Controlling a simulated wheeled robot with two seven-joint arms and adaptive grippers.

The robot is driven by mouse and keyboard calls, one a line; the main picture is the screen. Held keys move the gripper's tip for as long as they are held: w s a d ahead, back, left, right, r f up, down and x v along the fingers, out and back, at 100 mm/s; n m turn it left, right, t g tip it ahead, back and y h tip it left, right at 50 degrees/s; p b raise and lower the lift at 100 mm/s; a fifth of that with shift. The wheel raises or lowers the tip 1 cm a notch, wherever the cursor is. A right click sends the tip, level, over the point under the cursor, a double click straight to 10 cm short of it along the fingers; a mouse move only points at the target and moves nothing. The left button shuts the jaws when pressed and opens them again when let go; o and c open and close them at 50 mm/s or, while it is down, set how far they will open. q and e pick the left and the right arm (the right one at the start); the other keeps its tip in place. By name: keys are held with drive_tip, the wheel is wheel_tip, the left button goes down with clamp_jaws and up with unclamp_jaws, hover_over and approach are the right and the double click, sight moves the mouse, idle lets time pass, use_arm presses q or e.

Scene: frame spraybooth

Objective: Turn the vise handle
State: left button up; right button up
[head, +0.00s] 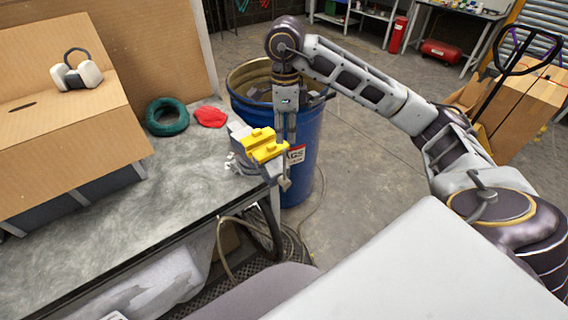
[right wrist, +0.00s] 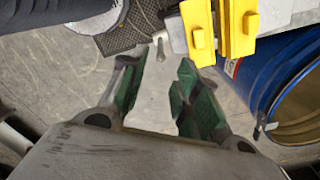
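The vise (head: 262,146), grey with yellow jaws, is mounted at the right corner of the workbench (head: 190,180). Its yellow jaws (right wrist: 240,28) also show at the top of the right wrist view. A small grey bar end (right wrist: 160,50), which looks like part of the vise handle, sits near and between my right fingertips in that view. In the head view the right gripper (head: 286,128) points down beside the vise's right side. Contact with the handle cannot be told. My left gripper is out of view.
A blue barrel (head: 310,178) stands close behind and right of the vise; it also shows in the right wrist view (right wrist: 258,75). On the bench are a green ring (head: 167,117), a red cloth (head: 210,117) and a cardboard box (head: 70,120) with ear defenders (head: 76,74).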

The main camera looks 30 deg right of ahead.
drive_tip(key=shift+w+f, duration=0.1)
drive_tip(key=shift+f, duration=0.15)
drive_tip(key=shift+f, duration=1.15)
drive_tip(key=p, duration=0.1)
hover_over(285, 179)
drive_tip(key=shift+w+d+f, duration=0.1)
drive_tip(key=shift+w+f, duration=0.05)
drive_tip(key=shift+f, duration=2.65)
drive_tip(key=shift+w+f, duration=0.15)
drive_tip(key=shift+f, duration=2.6)
clamp_jaws()
